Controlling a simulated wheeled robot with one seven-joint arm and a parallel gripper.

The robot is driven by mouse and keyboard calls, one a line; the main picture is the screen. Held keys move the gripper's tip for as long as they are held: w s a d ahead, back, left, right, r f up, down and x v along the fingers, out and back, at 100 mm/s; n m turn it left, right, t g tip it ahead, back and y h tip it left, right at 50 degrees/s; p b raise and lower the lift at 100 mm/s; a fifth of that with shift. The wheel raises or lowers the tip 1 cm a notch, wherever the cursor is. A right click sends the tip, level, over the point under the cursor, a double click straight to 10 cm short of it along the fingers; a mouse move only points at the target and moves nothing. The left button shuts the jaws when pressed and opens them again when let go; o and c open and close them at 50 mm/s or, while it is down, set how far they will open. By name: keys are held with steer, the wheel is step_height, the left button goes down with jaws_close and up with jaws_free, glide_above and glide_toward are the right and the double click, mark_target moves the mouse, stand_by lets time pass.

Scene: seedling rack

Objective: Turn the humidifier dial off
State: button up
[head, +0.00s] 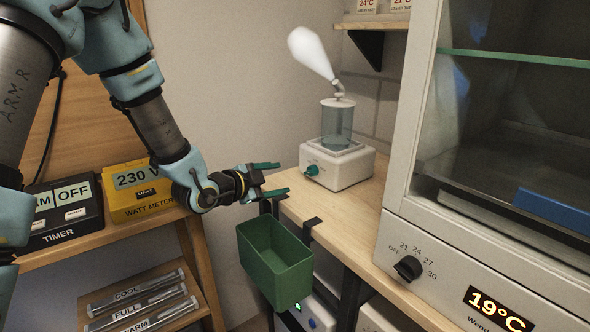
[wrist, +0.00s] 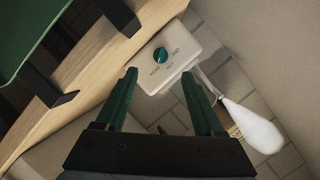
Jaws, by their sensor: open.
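The humidifier (head: 337,162) is a white box with a clear tank and a spout giving off a white plume. It stands on the wooden shelf at the centre. Its teal dial (head: 312,170) is on the front face. In the wrist view the humidifier (wrist: 183,62) shows ahead of the fingers, with its dial (wrist: 160,55) and small lettering around it, too small to read surely. My gripper (head: 279,178) is open and empty, with green fingers pointing toward the dial and apart from it. The gripper (wrist: 163,84) also shows open in the wrist view.
A green bin (head: 275,262) hangs at the shelf's front edge, below my gripper. A white cabinet (head: 400,215) with a black knob and a 19°C display stands at right. A yellow watt meter (head: 138,190) and a black timer (head: 62,213) sit at left.

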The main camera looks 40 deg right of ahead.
mark_target(307, 172)
steer(key=shift+d+m, duration=0.3)
steer(key=shift+d, duration=0.6)
steer(key=p+x, duration=0.3)
steer(key=x, duration=0.7)
steer(key=shift+s, duration=0.1)
jaws_close()
